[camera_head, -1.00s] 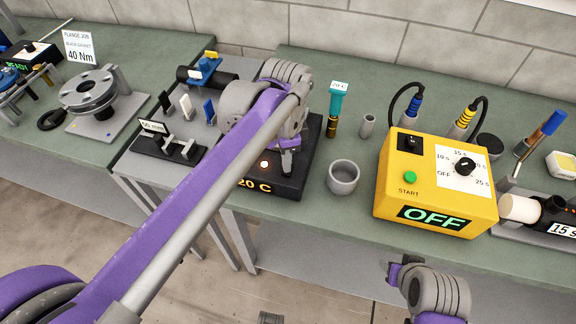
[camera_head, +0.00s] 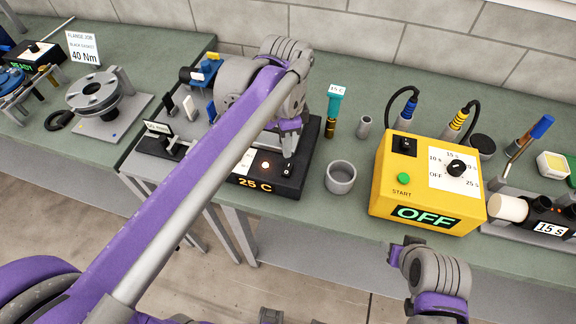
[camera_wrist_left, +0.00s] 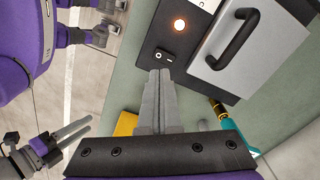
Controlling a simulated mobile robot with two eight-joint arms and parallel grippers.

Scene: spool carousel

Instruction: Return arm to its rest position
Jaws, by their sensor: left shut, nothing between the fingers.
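My left gripper (camera_head: 288,152) is shut and empty, pointing down over the front right part of the black heater box (camera_head: 262,188), whose display reads 25 C. In the left wrist view its closed fingers (camera_wrist_left: 160,75) end just short of the box's rocker switch (camera_wrist_left: 164,55). The switch (camera_head: 288,168) also shows below the fingertips in the head view. An orange lamp (camera_head: 265,165) on the box is lit. My right arm (camera_head: 435,280) is low at the front; its gripper fingers (camera_wrist_left: 75,133) show at the left of the wrist view, their opening unclear.
A grey cup (camera_head: 340,178) stands right of the box, and a teal-handled tool (camera_head: 334,104) behind it. A yellow timer box (camera_head: 428,185) showing OFF is further right. Slotted holders (camera_head: 163,140) and a flange fixture (camera_head: 98,95) are to the left. The floor in front is open.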

